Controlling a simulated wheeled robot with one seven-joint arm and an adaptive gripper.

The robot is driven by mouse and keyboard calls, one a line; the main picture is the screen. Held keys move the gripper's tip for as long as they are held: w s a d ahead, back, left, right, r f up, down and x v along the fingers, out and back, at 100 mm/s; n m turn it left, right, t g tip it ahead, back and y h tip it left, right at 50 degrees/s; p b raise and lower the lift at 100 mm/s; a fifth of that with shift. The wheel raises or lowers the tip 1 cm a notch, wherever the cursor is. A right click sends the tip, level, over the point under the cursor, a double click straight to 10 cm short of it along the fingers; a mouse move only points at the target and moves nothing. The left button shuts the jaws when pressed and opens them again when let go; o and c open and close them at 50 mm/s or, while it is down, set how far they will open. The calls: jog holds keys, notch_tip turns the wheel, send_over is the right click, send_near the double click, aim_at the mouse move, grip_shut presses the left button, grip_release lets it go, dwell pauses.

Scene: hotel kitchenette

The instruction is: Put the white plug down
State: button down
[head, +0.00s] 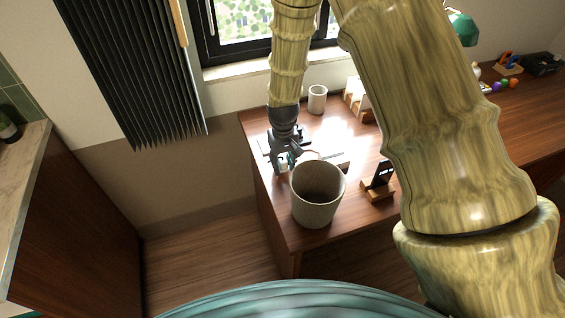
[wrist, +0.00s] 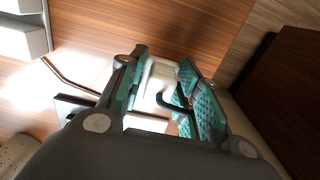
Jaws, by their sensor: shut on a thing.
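My gripper (head: 284,161) is over the left end of the wooden desk (head: 288,235), just behind and left of a large beige bin. In the wrist view its teal-padded fingers (wrist: 160,78) are closed on the white plug (wrist: 156,84). A short black curved piece, perhaps its cord, shows beside the plug. In the head view the plug is mostly hidden by the fingers. I cannot tell whether the plug touches the desk top or is held above it.
The beige bin (head: 318,205) stands close to my gripper. A phone on a wooden stand (head: 379,185) is to its right. A white cup (head: 317,98) stands behind, near the window. The desk's left edge is close, with floor (head: 205,250) beyond.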

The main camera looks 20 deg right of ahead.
aim_at(283, 160)
jog(key=shift+f, duration=0.6)
jog(key=c, duration=1)
grip_release()
jog(key=shift+r, duration=0.75)
notch_tip(283, 160, up, 12)
jog(key=b, duration=0.2)
jog(key=shift+f, duration=0.15)
